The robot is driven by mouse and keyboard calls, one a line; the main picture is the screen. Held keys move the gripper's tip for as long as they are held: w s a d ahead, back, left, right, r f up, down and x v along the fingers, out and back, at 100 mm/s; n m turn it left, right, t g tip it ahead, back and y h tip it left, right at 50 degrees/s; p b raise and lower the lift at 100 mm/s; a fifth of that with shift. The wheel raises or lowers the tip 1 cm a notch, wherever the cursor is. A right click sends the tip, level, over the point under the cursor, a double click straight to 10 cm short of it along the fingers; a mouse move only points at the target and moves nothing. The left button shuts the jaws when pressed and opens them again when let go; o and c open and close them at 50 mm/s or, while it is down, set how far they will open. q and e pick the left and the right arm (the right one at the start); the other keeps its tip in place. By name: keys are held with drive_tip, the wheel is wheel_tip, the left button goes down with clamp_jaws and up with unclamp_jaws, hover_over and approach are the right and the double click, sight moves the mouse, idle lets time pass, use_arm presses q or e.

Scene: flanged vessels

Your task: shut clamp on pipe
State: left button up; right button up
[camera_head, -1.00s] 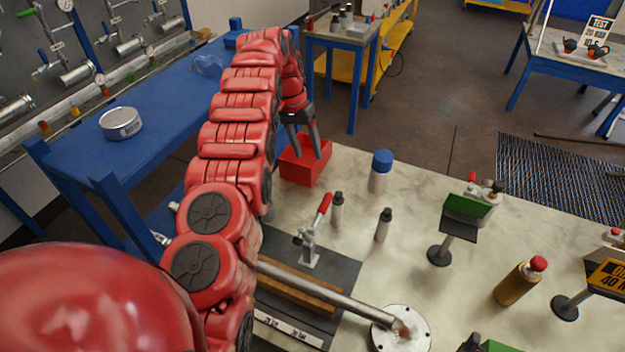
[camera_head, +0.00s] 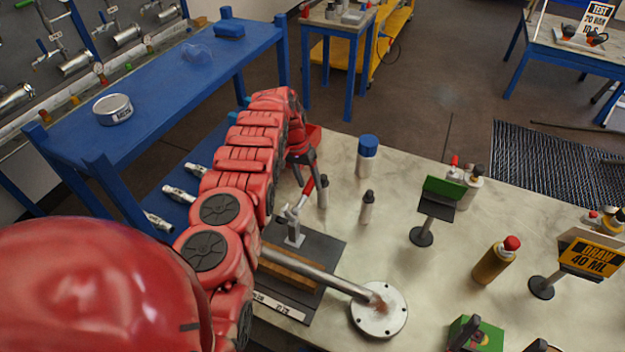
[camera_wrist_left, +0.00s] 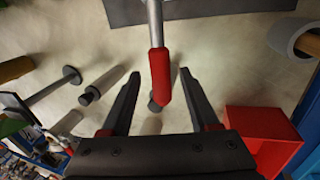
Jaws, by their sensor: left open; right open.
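The toggle clamp (camera_head: 295,232) stands on a dark plate, its red handle (camera_head: 307,187) pointing up and tilted. The metal pipe (camera_head: 325,276) lies on a wooden block beside the clamp and ends in a round flange (camera_head: 378,312). My left gripper (camera_head: 306,174) is open just above the handle's top. In the left wrist view, the red handle (camera_wrist_left: 160,75) shows between the open fingers of my left gripper (camera_wrist_left: 159,78), with gaps on both sides. My right gripper is not in view.
Small bottles (camera_head: 367,207) and a blue-capped jar (camera_head: 367,158) stand close by on the pale table. A red box (camera_wrist_left: 262,135) is beside the left gripper. A green-topped stand (camera_head: 440,190) and an amber bottle (camera_head: 492,263) are further right.

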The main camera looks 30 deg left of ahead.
use_arm(q)
drive_tip(key=shift+f, duration=0.2)
drive_tip(key=shift+s+r, duration=0.1)
drive_tip(key=shift+r, duration=0.05)
drive_tip(key=shift+c, duration=0.7)
clamp_jaws()
idle(0.5)
